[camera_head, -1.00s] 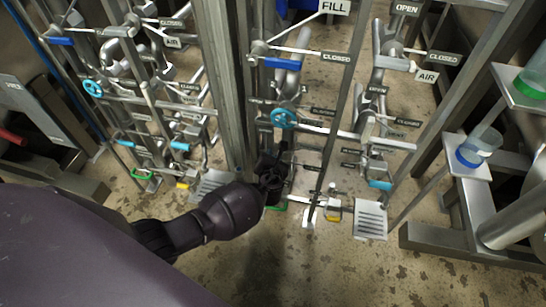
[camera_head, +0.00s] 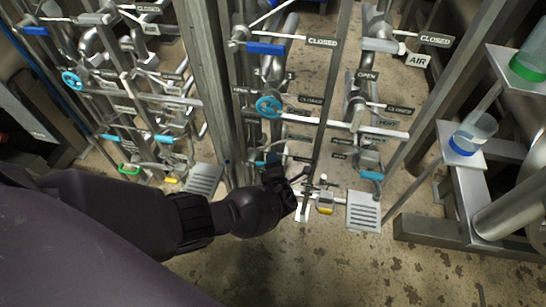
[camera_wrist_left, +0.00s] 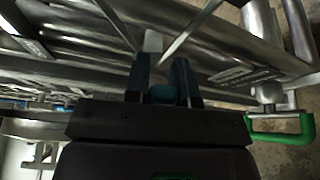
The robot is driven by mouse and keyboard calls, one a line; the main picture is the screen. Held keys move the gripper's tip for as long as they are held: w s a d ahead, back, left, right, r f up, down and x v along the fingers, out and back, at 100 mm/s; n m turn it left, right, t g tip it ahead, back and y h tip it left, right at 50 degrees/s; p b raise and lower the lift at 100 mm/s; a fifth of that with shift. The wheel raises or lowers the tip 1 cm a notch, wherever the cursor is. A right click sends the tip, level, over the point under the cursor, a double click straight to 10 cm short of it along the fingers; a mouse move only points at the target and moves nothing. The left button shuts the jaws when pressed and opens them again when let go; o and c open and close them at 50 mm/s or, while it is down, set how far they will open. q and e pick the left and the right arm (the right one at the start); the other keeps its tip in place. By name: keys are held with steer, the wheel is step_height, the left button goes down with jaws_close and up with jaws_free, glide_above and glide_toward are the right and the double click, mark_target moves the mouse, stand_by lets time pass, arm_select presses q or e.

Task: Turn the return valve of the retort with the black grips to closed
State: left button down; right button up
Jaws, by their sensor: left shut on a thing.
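My left gripper (camera_head: 294,184) is low at the pipework of the middle frame. In the left wrist view its two fingers (camera_wrist_left: 163,68) are shut on a small teal handle (camera_wrist_left: 163,94), which shows between them near their base. In the head view the fingers and wrist hide most of this handle. I cannot read a return label or tell open from closed on the held valve. Black grips cannot be made out. My right gripper is not in view.
A green handle (camera_wrist_left: 282,128) is right of the fingers. Above the gripper is a blue handwheel (camera_head: 268,107); further right are a teal handle (camera_head: 371,175) and a grated plate (camera_head: 364,211). Steel posts and pipes crowd the gripper. Bare floor (camera_head: 330,265) lies in front.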

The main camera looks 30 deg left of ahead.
arm_select(q)
steer(key=shift+f+m+y+b, duration=0.45)
steer(key=shift+f+m, duration=0.4)
steer(key=shift+m, duration=0.15)
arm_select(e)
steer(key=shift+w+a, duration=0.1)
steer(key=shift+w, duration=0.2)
arm_select(q)
steer(key=c, duration=1)
jaws_free()
steer(key=shift+o, duration=0.2)
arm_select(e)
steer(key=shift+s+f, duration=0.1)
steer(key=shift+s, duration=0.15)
